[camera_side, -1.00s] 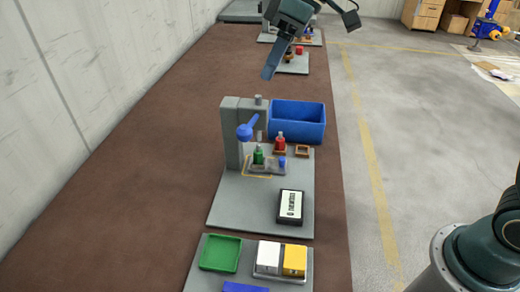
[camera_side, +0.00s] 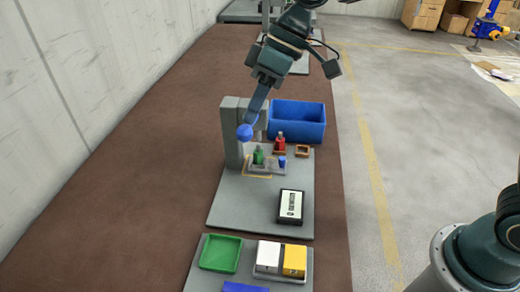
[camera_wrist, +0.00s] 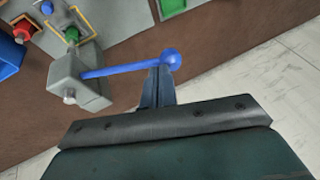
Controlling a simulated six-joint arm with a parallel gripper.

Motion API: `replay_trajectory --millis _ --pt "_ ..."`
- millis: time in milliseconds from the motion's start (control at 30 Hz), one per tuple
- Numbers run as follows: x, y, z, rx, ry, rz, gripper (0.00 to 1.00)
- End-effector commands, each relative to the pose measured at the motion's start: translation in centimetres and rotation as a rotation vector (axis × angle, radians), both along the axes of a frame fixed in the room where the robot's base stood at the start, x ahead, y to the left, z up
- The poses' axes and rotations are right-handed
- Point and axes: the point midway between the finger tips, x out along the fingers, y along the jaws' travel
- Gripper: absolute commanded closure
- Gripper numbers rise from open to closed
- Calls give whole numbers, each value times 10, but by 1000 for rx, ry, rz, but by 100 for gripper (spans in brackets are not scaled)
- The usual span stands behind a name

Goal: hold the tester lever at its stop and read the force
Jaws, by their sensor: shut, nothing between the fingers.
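The tester (camera_side: 232,130) is a grey column with an overhanging head. Its blue lever ends in a round ball (camera_side: 244,132), which also shows in the wrist view (camera_wrist: 171,58). My gripper (camera_side: 251,117) is shut and empty, with its tips right at the lever near the ball; in the wrist view the tips (camera_wrist: 160,70) look close against the lever, but I cannot tell whether they touch. A green jack (camera_side: 258,157) stands under the tester head. The black-framed display (camera_side: 291,205) lies on the grey plate; its figure is too small to read.
A red jack (camera_side: 280,143) stands beside a brown empty square holder (camera_side: 302,151). A blue bin (camera_side: 298,118) is behind them. A green tray (camera_side: 220,253) and white and yellow blocks (camera_side: 294,260) lie in front. The brown bench at left is clear.

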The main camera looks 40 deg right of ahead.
Motion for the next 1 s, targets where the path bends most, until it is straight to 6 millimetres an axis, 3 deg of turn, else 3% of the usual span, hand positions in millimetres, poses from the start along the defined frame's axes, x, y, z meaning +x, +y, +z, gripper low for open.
replay_trajectory --millis 567,1000 --pt "-4 4 -5 -35 -34 2 100" --pt "-14 14 -26 -161 -161 4 100"
